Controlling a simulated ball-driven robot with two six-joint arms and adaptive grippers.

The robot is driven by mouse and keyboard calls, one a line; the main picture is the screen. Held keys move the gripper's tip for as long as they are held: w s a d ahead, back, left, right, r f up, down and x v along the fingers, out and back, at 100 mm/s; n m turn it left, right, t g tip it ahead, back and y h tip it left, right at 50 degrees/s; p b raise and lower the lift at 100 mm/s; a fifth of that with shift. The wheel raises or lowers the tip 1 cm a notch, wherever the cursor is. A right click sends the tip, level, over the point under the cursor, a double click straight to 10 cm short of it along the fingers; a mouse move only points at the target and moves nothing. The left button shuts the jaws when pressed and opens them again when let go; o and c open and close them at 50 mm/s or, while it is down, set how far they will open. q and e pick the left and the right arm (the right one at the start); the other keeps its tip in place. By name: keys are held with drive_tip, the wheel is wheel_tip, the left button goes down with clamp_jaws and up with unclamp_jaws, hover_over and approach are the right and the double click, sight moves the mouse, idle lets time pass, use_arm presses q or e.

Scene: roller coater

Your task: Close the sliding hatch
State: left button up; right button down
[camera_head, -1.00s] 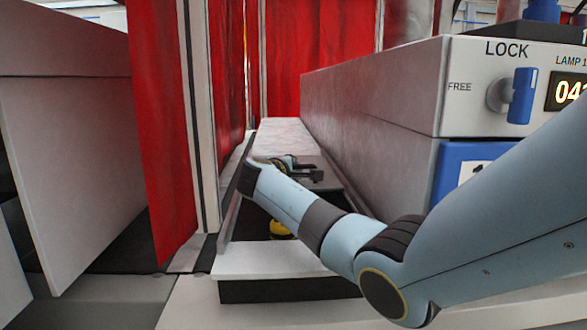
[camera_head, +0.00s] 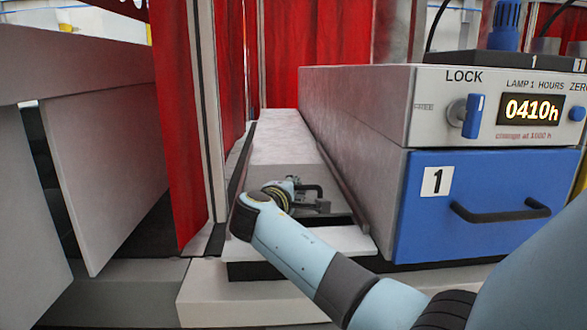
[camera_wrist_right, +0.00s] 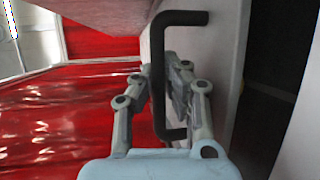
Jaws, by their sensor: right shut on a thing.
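The sliding hatch (camera_head: 282,138) is a long pale panel left of the machine. Its dark handle (camera_head: 320,192) stands near its front end. My right gripper (camera_head: 296,188) is at this handle. In the right wrist view the black handle (camera_wrist_right: 158,75) passes between the fingers of my right gripper (camera_wrist_right: 162,92), which is shut on it. The hatch's front end lies close to the white front ledge (camera_head: 352,241). My forearm hides part of that edge, so any remaining gap is hard to see. My left gripper is not in view.
The machine's blue drawer (camera_head: 490,205), with a black handle, and the blue lock knob (camera_head: 473,116) are to the right. Red curtains (camera_head: 318,55) and a pale post stand behind and left. A grey panel (camera_head: 110,150) stands at far left.

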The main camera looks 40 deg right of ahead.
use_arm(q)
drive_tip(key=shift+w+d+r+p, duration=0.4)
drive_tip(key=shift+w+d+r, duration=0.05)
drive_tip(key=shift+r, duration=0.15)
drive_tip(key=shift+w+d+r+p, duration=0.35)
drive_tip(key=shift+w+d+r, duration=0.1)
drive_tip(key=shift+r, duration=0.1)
use_arm(e)
drive_tip(key=s+a, duration=0.4)
drive_tip(key=shift+s, duration=0.35)
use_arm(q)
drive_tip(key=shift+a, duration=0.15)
use_arm(e)
drive_tip(key=c, duration=1.4)
unclamp_jaws()
drive_tip(key=shift+s+a, duration=0.15)
drive_tip(key=shift+a, duration=0.05)
drive_tip(key=shift+c, duration=0.2)
drive_tip(key=shift+o, duration=0.5)
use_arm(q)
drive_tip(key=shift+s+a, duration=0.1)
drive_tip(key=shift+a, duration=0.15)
use_arm(e)
drive_tip(key=shift+d, duration=0.1)
